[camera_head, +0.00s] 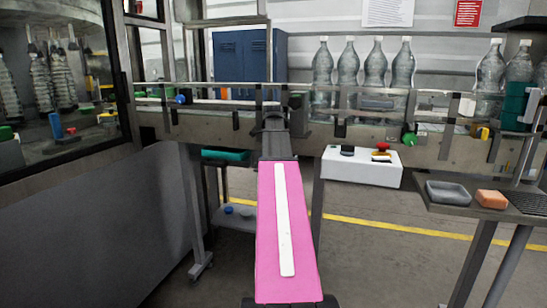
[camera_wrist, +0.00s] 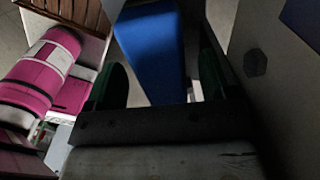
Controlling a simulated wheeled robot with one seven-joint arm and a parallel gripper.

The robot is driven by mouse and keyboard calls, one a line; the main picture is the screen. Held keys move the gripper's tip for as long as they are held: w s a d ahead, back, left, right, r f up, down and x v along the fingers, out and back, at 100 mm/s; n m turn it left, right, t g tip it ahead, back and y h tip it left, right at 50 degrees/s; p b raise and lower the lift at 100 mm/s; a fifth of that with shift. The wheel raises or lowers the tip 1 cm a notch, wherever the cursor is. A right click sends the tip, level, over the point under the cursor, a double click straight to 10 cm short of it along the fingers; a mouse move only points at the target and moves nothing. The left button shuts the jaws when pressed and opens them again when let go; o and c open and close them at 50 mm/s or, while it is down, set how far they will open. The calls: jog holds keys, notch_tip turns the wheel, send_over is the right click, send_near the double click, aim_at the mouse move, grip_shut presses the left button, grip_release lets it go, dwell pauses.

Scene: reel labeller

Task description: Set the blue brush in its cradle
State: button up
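In the wrist view, my gripper (camera_wrist: 160,85) has dark green finger pads on either side of a plain bright blue block-like piece. I take this piece for the blue brush (camera_wrist: 150,42); it fills most of the gap and looks held. In the head view my pink arm link reaches forward toward the conveyor, and the gripper and brush are hidden. I cannot pick out a cradle with certainty in either view.
A conveyor with rails (camera_head: 225,125) crosses the scene, with several clear bottles (camera_head: 375,66) on it. A white control box (camera_head: 361,167) with a red button hangs below. A side table (camera_head: 448,209) at right holds a grey dish (camera_head: 448,192) and an orange block (camera_head: 491,199). A machine enclosure stands left.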

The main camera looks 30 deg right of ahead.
jog(key=shift+r, duration=0.15)
notch_tip(320, 180, up, 10)
jog(key=shift+r, duration=0.25)
dwell(0.4)
dwell(0.5)
